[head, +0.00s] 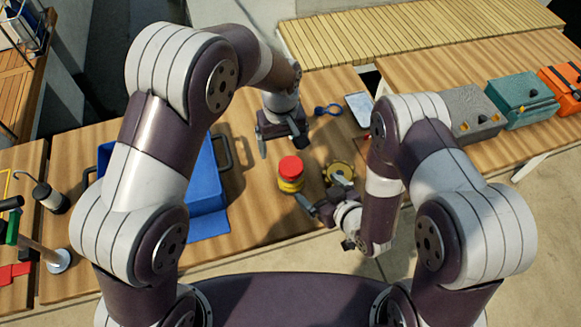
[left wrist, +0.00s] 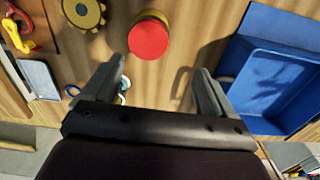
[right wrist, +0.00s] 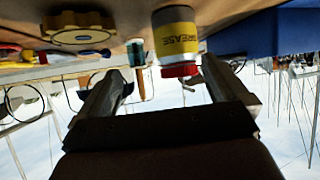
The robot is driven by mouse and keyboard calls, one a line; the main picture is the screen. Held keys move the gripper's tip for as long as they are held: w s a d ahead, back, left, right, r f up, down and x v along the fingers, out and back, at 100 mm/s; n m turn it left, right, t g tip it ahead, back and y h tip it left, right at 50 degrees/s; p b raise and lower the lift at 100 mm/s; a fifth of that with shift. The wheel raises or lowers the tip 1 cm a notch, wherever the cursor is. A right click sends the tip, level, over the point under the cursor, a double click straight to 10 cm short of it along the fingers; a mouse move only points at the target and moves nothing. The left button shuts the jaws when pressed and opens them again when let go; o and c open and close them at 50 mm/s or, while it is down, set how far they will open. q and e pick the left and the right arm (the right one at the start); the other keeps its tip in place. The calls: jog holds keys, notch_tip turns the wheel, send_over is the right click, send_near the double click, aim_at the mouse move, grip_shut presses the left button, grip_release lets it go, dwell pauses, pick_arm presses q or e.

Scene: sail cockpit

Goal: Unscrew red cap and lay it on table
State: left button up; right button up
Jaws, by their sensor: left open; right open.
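The red cap (head: 291,166) is on top of a yellow grease jar (head: 290,184) that stands upright on the wooden table. In the left wrist view the red cap (left wrist: 148,40) shows from above. In the right wrist view the yellow jar (right wrist: 176,35), labelled "GREASE", appears upside down with the red cap (right wrist: 180,71) on it. My left gripper (head: 283,148) is open and empty, above and behind the jar, apart from it. My right gripper (head: 312,205) is open and empty, low to the front right of the jar; I see no contact.
A yellow gear-like wheel (head: 339,172) lies right of the jar. A blue-handled item (head: 327,109) and a pale tablet-like thing (head: 359,106) lie behind.

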aim_at(290, 173)
pick_arm(q)
jog(key=shift+w+d, duration=0.25)
jog(key=shift+d, duration=0.4)
jog(key=shift+s+d+f, duration=0.1)
jog(key=shift+d, duration=0.25)
pick_arm(e)
jog(key=shift+t+y, duration=0.4)
jog(key=shift+y, duration=0.1)
jog(key=x, duration=0.3)
jog(key=a+x, duration=0.1)
jog(key=x, duration=0.3)
jog(key=s+a+x, duration=0.1)
jog(key=x, duration=0.3)
jog(key=shift+r, duration=0.1)
